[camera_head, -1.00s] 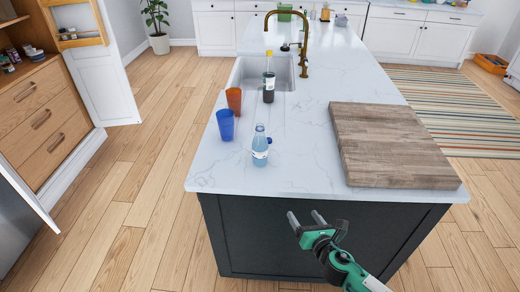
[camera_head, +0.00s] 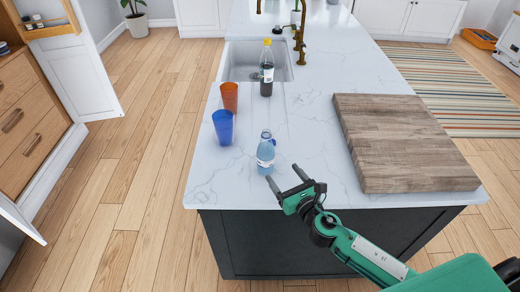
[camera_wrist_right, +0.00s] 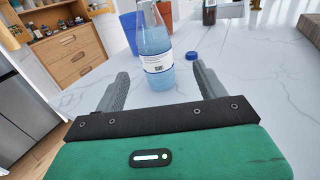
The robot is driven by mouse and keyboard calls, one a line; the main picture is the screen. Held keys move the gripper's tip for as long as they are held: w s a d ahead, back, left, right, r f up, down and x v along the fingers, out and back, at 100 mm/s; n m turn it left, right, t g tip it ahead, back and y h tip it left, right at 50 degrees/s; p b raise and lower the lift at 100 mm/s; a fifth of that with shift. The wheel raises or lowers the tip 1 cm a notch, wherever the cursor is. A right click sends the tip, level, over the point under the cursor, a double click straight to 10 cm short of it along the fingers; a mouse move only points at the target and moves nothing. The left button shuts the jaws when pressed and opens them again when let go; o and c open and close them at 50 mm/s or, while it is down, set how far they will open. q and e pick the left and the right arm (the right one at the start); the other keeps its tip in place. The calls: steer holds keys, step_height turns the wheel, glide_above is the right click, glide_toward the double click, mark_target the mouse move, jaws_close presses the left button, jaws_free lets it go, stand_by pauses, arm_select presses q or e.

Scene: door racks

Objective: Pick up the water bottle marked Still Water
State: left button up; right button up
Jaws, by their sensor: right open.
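A clear, light-blue water bottle (camera_head: 265,152) with a white label stands upright near the front edge of the white island counter (camera_head: 235,188). Its label is too small to read in the head view; the wrist view shows the bottle (camera_wrist_right: 155,50) with a label turned partly to a barcode. My right gripper (camera_head: 286,174) is open and empty at the counter's front edge, just in front of the bottle. In the right wrist view the fingers (camera_wrist_right: 160,90) lie either side of the bottle's base, with the bottle ahead, beyond the tips. My left gripper is not in view.
A blue cup (camera_head: 223,127) and an orange cup (camera_head: 229,97) stand behind and left of the bottle. A dark bottle with a yellow cap (camera_head: 266,68) stands by the sink. A wooden board (camera_head: 400,142) lies right. A small blue cap (camera_wrist_right: 192,55) lies beside the bottle.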

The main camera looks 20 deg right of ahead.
mark_target(271, 158)
steer(key=w, duration=0.2)
steer(key=w+r+p, duration=0.1)
steer(key=shift+w+a, duration=0.25)
steer(key=shift+a, duration=0.15)
steer(key=w, duration=0.2)
steer(key=shift+w+a+f+p, duration=0.3)
steer(key=shift+w, duration=0.1)
steer(key=shift+w+a, duration=0.1)
steer(key=shift+w, duration=0.25)
steer(key=shift+w+a+r+p, duration=0.15)
steer(key=shift+w+a+p, duration=0.2)
steer(key=shift+w, duration=0.35)
steer(key=w, duration=0.2)
steer(key=w+a, duration=0.1)
steer(key=shift+w+f+p, duration=0.25)
steer(key=shift+p, duration=0.05)
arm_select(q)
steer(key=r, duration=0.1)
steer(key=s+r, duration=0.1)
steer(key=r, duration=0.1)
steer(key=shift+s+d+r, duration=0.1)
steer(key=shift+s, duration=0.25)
arm_select(e)
steer(key=shift+c, duration=0.2)
steer(key=c, duration=1.2)
